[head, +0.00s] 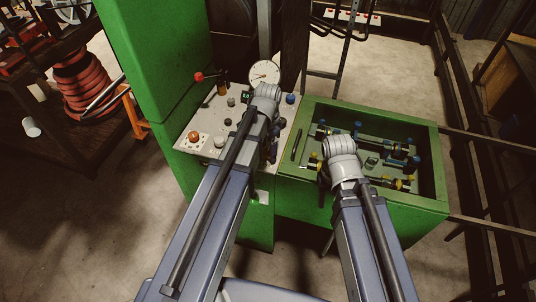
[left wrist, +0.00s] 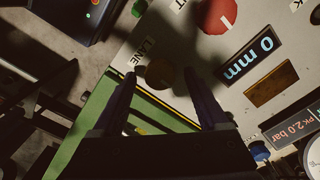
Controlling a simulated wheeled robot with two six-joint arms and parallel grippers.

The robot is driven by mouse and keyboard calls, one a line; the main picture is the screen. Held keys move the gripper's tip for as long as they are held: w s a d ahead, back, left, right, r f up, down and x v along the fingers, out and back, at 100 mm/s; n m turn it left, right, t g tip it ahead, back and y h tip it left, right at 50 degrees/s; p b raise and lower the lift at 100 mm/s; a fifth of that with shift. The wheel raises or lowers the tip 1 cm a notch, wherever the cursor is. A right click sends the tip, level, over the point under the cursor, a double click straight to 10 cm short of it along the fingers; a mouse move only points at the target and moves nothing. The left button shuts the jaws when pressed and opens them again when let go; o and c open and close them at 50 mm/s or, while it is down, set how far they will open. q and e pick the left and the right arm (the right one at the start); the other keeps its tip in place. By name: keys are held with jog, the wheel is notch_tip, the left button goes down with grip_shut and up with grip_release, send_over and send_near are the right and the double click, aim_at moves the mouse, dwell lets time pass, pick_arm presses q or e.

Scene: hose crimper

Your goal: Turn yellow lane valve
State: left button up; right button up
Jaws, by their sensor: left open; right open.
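In the left wrist view, a round brownish-yellow knob (left wrist: 160,73) sits on the pale control panel beside the printed word LANE. My left gripper (left wrist: 162,92) is open, with one dark finger on each side of that knob in the picture. I cannot tell whether the fingers touch it. In the head view, my left arm reaches over the control panel (head: 215,122) and hides part of it, so I cannot make out the lane knob there. My right gripper (head: 323,185), mostly hidden by its own wrist, hangs open at the green tray's left side.
A red knob (left wrist: 217,15) and a 0 mm display (left wrist: 248,58) are close to my left fingers. The green tray (head: 432,165) holds several fittings.

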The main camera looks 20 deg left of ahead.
pick_arm(q)
jog(key=shift+f, duration=0.2)
grip_shut()
dwell(0.6)
